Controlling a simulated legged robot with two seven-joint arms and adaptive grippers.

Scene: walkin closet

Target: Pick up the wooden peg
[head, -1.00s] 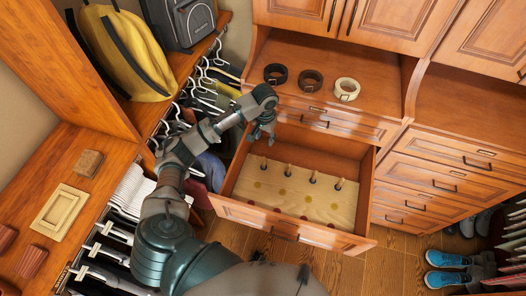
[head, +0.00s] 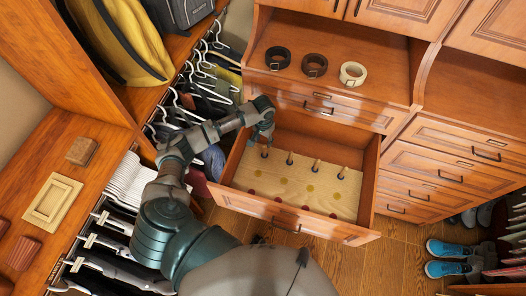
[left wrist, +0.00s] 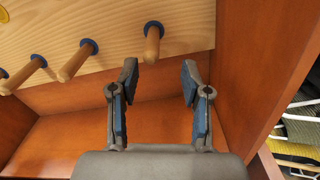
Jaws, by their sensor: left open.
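Several wooden pegs stand in a row on a light wooden board (head: 290,190) inside the open drawer. The leftmost peg (head: 265,152) is just below my left gripper (head: 264,138) in the head view. In the left wrist view my left gripper (left wrist: 160,76) is open and empty. The nearest wooden peg (left wrist: 152,44), set in a dark blue ring, shows just beyond the gap between its fingertips. Whether the fingers reach around it I cannot tell. My right gripper is not in view.
The drawer's walls (head: 371,180) stand around the board; one wall (left wrist: 265,80) is close to the right of my left gripper. Three rolled belts (head: 315,66) lie on the shelf above. Hanging clothes (head: 212,95) are to the left.

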